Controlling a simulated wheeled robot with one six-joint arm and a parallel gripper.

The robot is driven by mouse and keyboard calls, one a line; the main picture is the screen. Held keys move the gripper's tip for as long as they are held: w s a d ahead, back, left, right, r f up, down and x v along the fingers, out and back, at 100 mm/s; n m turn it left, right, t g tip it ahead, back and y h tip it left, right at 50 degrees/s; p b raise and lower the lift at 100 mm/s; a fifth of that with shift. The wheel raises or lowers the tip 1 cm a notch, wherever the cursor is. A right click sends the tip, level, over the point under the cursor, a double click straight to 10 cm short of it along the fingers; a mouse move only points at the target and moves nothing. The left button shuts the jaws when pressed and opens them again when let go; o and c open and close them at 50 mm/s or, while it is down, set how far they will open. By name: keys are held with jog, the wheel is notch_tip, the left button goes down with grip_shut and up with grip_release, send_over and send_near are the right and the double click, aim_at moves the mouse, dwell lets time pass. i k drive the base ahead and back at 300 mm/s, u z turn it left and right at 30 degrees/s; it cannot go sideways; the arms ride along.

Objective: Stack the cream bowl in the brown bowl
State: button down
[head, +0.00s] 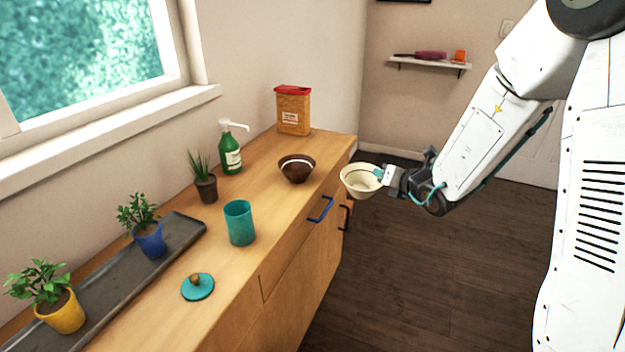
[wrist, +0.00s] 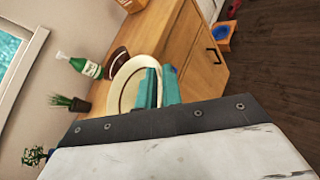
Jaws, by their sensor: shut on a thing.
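The cream bowl (head: 358,182) is held in my gripper (head: 381,176), off the right edge of the wooden counter, above the floor. My gripper is shut on the bowl's right side. The cream bowl also shows in the wrist view (wrist: 122,88), with the teal fingertips (wrist: 158,88) on its rim. The brown bowl (head: 297,170) stands upright on the counter, to the left of the cream bowl and apart from it. In the wrist view the brown bowl (wrist: 117,58) is partly hidden behind the cream bowl.
A green soap bottle (head: 230,152), a small plant (head: 205,188) and a red-lidded canister (head: 293,112) stand around the brown bowl. A teal cup (head: 239,223) and teal lid (head: 197,287) are nearer. A dark tray (head: 183,229) holds potted plants.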

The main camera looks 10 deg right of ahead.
aim_at(298, 176)
jog(key=z, duration=0.9)
jog(key=i, duration=0.95)
jog(key=u, duration=0.05)
